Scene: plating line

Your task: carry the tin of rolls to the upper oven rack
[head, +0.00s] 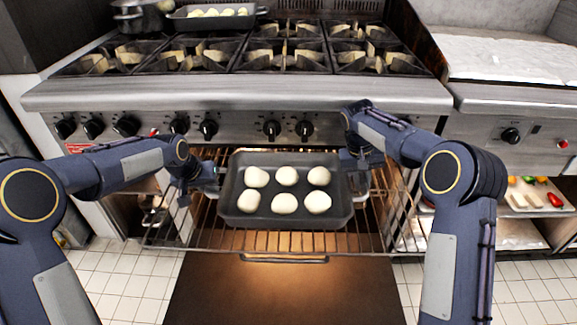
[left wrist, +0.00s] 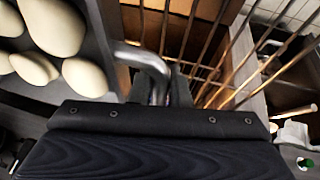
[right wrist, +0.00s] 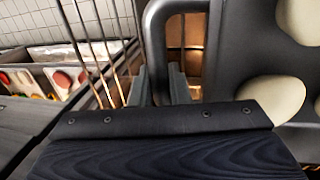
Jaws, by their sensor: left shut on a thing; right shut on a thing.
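The dark tin (head: 285,218) holds several pale round rolls (head: 286,176). It is level, over the pulled-out wire oven rack (head: 375,225) in front of the stove; I cannot tell whether it touches the wires. My left gripper (head: 212,176) is shut on the tin's left handle, a bent bar (left wrist: 150,62) in the left wrist view. My right gripper (head: 358,172) is shut on the tin's right handle, which shows as a loop (right wrist: 160,40) in the right wrist view. The fingertips are partly hidden behind the wrist housings.
The open oven door (head: 290,290) lies below the rack. The knob panel (head: 235,125) and burners (head: 290,50) stand behind. Another tray of rolls (head: 215,18) and a pot (head: 142,15) sit on the stove top. A shelf with vegetables (head: 535,198) is at right.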

